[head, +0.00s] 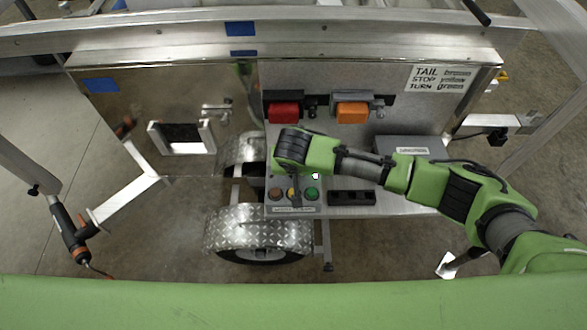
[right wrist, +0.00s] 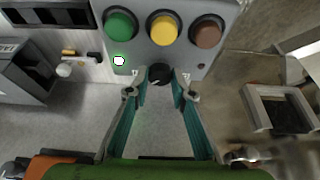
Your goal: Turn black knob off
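The black knob (right wrist: 160,73) is on the lower edge of a grey control box (right wrist: 134,50) in the right wrist view. My right gripper (right wrist: 160,80) has its two teal fingers on either side of the knob, with a narrow gap seeming to show. I cannot tell whether they touch it. A small light (right wrist: 119,61) to the left of the knob glows white-green. A small red light (right wrist: 201,66) to the right looks dark. In the head view the right gripper (head: 292,186) points down at the box, and the knob is hidden. My left gripper is not in view.
Green (right wrist: 120,24), yellow (right wrist: 163,29) and brown (right wrist: 206,31) buttons sit just above the knob. In the head view, red (head: 284,112) and orange (head: 351,112) lamps are on the metal panel behind. A diamond-plate fender (head: 250,226) stands below left of the box.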

